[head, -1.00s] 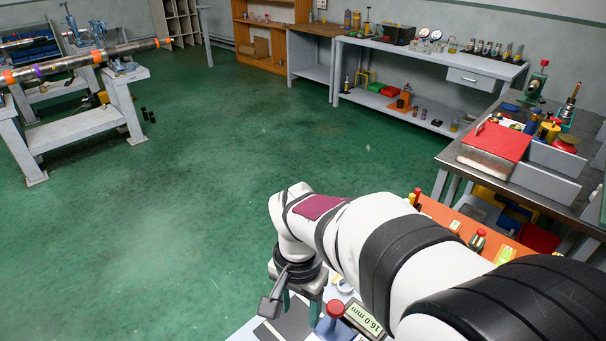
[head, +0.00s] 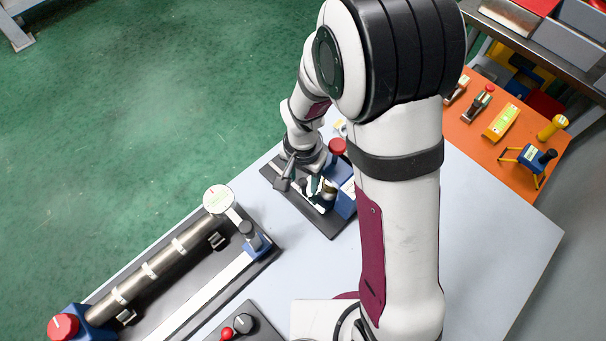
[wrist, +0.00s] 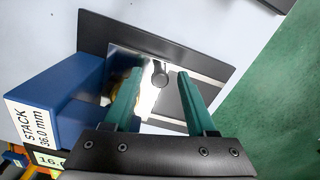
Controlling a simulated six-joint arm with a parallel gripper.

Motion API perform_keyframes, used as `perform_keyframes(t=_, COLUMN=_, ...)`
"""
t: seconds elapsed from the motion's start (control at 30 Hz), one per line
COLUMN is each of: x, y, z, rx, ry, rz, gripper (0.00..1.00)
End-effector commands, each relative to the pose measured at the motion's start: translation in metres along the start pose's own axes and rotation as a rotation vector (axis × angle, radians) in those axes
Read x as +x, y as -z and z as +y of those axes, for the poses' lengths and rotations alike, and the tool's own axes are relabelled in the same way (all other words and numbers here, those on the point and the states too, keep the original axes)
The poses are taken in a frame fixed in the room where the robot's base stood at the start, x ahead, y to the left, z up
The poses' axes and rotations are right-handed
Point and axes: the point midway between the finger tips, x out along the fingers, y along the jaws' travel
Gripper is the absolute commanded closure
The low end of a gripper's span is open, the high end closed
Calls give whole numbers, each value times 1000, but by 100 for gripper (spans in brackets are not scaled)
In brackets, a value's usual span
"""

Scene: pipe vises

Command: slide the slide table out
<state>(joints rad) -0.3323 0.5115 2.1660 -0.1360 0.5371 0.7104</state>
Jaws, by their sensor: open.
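A shiny metal plate (wrist: 135,65), which looks like the slide table, lies on a dark base plate (wrist: 96,29) in the wrist view. It carries a small round knob (wrist: 160,80). A blue block (wrist: 62,88) labelled "STACK 36.0 mm" stands on the left. My gripper (wrist: 158,76) is open, with its green fingers at either side of the knob's position; I cannot tell whether they touch it. In the head view my gripper (head: 316,187) is low over the dark base plate (head: 322,223), and my arm hides part of this fixture.
A long fixture with a metal cylinder (head: 160,268) lies at the front left. A black box (head: 250,328) with knobs is near the front edge of the picture. An orange board (head: 520,98) holds several small tools at right. The pale tabletop (head: 490,225) is clear right of my arm.

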Motion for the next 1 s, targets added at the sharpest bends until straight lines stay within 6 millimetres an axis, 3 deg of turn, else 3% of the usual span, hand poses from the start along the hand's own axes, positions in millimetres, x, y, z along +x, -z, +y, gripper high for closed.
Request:
perform_keyframes(t=0.03, x=0, y=0, z=0, rx=0, ry=0, rz=0, gripper=45)
perform_keyframes(t=0.33, x=0, y=0, z=0, rx=0, ry=0, rz=0, gripper=99)
perform_keyframes(t=1.0, x=-1, y=0, z=0, rx=0, ry=0, rz=0, gripper=100)
